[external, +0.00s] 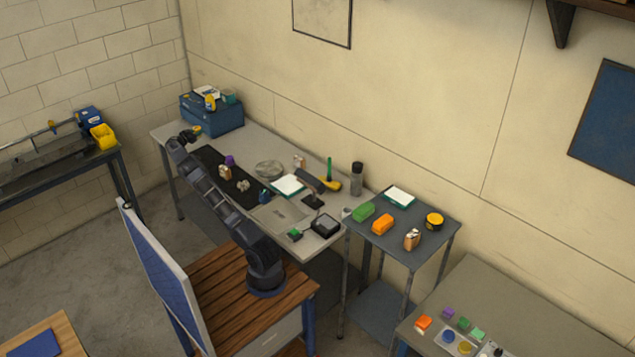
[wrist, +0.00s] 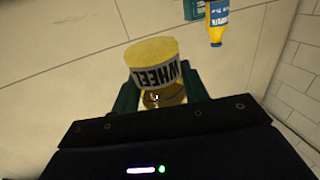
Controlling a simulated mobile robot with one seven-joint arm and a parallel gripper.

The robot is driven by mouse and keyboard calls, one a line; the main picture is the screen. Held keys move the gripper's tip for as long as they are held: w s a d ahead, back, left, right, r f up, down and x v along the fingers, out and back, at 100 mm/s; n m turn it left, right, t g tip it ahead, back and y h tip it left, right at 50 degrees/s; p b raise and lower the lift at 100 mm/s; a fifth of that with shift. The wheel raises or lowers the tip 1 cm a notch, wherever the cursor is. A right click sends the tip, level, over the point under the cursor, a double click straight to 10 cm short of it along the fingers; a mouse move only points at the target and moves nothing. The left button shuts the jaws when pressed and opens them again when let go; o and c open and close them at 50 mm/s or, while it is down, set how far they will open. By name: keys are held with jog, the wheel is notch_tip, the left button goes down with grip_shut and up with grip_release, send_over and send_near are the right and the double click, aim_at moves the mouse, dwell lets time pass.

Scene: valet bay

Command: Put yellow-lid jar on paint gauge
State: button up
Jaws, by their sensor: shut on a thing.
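The yellow-lid jar (wrist: 152,50) is between the two dark green fingers of my gripper (wrist: 160,88) in the wrist view. Its label reads "WHEEL", and amber contents show below the label. In the external view my gripper (external: 191,133) is raised at the back left of the workbench, near the blue toolbox, with a small patch of the jar's yellow (external: 197,129) showing. A dark, square device with a grey face, possibly the paint gauge (external: 325,224), lies at the bench's front right, well away from my gripper. I cannot confirm its identity.
The blue toolbox (external: 212,113) carries a yellow bottle (external: 211,102), also visible in the wrist view (wrist: 217,24). A black mat (external: 213,162), white tray (external: 288,186) and dark bottle (external: 357,178) occupy the bench. A side table (external: 388,241) holds orange and green blocks.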

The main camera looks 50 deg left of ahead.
jog(key=w+d+r+m+h, duration=0.1)
jog(key=w+d+r+h, duration=0.1)
jog(key=d, duration=0.4)
jog(key=w+d+r+m+h, duration=0.1)
jog(key=w+d+r+h, duration=0.1)
jog(key=d, duration=0.4)
notch_tip(320, 180, up, 2)
jog(key=r+m+g+h, duration=0.1)
jog(key=m+g+h, duration=0.2)
jog(key=m+h, duration=0.65)
send_over(264, 192)
jog(key=n+h, duration=0.2)
jog(key=shift+m+y, duration=0.25)
jog(key=f, duration=2)
jog(key=shift+w+a, duration=0.1)
jog(key=shift+a, duration=0.1)
jog(key=shift+f, duration=0.15)
jog(key=o, duration=0.7)
jog(key=shift+c, duration=0.2)
jog(key=o, duration=0.3)
